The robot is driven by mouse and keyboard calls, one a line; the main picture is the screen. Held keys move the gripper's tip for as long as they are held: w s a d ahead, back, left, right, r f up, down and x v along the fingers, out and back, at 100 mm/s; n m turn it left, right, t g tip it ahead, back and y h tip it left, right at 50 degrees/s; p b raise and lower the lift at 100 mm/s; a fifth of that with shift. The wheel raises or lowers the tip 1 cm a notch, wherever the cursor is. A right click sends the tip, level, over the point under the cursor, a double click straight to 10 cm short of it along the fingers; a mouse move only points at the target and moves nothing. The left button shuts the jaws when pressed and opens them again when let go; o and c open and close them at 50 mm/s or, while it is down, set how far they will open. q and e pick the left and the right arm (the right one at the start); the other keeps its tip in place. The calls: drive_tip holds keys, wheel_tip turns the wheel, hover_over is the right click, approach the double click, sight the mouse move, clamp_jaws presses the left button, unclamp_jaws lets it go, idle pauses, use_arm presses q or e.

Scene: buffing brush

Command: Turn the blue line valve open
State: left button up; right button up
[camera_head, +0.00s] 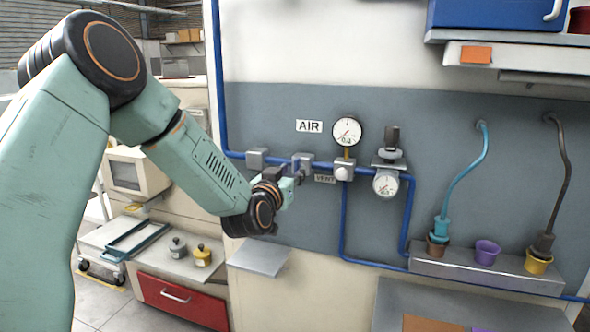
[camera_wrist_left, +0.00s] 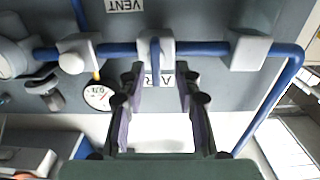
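The blue line (camera_head: 232,154) runs across the grey wall panel through several grey blocks. The valve (camera_head: 303,160) is a grey block on this line, partly hidden by my left gripper (camera_head: 291,177) in the head view. In the left wrist view, the valve body (camera_wrist_left: 168,42) shows with a narrow blue handle (camera_wrist_left: 155,58) standing out from it. My left gripper (camera_wrist_left: 160,70) is open, its two fingers apart, with the handle between the fingertip directions. I cannot tell whether the fingers touch it. My right gripper is not in view.
A pressure gauge (camera_head: 347,131) and a regulator with a second gauge (camera_head: 386,183) are right of the valve. An AIR label (camera_head: 309,126) is above and a VENT label (camera_head: 325,179) below the line. A grey shelf (camera_head: 258,258) juts out below my left gripper.

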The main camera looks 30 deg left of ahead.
use_arm(q)
drive_tip(key=shift+w+d+r, duration=0.15)
drive_tip(key=shift+w, duration=0.8)
drive_tip(key=shift+s+r, duration=0.2)
drive_tip(key=shift+s, duration=0.2)
drive_tip(key=shift+w+a+f, duration=0.25)
drive_tip(key=shift+w+f, duration=0.2)
drive_tip(key=shift+w, duration=0.3)
drive_tip(key=c, duration=0.4)
drive_tip(key=shift+d, duration=0.1)
drive_tip(key=shift+c, duration=0.7)
drive_tip(key=shift+s+r, duration=0.15)
drive_tip(key=shift+s, duration=0.05)
clamp_jaws()
